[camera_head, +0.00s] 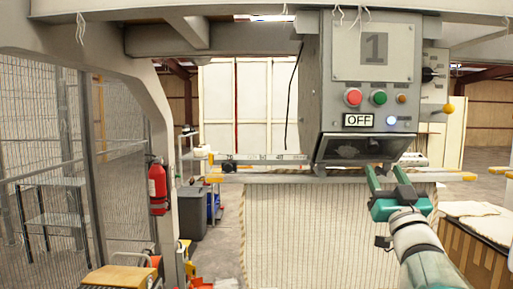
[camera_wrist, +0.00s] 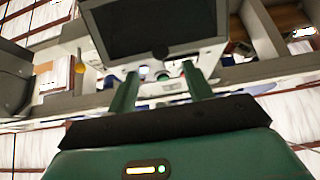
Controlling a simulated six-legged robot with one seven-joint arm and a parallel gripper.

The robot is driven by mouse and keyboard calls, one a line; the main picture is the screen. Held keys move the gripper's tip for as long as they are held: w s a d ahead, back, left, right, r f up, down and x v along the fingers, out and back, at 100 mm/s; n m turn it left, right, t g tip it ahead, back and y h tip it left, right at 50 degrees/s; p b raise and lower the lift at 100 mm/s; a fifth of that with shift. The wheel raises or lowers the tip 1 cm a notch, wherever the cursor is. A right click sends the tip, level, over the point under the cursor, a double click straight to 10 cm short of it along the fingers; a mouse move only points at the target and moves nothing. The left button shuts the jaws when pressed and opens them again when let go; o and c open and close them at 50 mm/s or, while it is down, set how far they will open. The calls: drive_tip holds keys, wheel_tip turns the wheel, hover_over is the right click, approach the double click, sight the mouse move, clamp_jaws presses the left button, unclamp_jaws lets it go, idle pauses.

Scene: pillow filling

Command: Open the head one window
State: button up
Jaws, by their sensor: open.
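The head one box (camera_head: 372,75) hangs from the frame, grey, with a large "1" plate. Its window (camera_head: 350,149) is a dark pane in a grey frame at the box's bottom, sloping outward. I cannot tell whether it is fully shut. My gripper (camera_head: 382,172) is green and open, with nothing between its fingers, just below the window's lower right part. In the wrist view the window (camera_wrist: 152,28) fills the top middle, beyond my open gripper (camera_wrist: 160,76). I see a gap between fingertips and window frame in neither view clearly, so contact is uncertain.
Red, green and orange buttons (camera_head: 379,98) and an "OFF" sign (camera_head: 359,120) sit above the window. A horizontal rail (camera_head: 270,177) runs below it. A fire extinguisher (camera_head: 158,187) hangs on the left post. A wooden crate (camera_head: 470,250) stands at lower right.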

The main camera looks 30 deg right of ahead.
sight(372, 148)
drive_tip(key=shift+x, duration=4.45)
drive_tip(key=shift+w+a+r, duration=0.1)
drive_tip(key=shift+w+r, duration=0.05)
drive_tip(key=shift+r, duration=0.3)
drive_tip(key=c, duration=0.3)
drive_tip(key=shift+w+f, duration=0.1)
drive_tip(key=shift+f, duration=0.3)
drive_tip(key=shift+w+f, duration=0.15)
drive_tip(key=shift+f, duration=0.6)
drive_tip(key=c, duration=0.5)
drive_tip(key=shift+s+a+f, duration=0.15)
drive_tip(key=shift+s+f, duration=0.3)
drive_tip(key=shift+s, duration=0.1)
drive_tip(key=shift+c, duration=0.3)
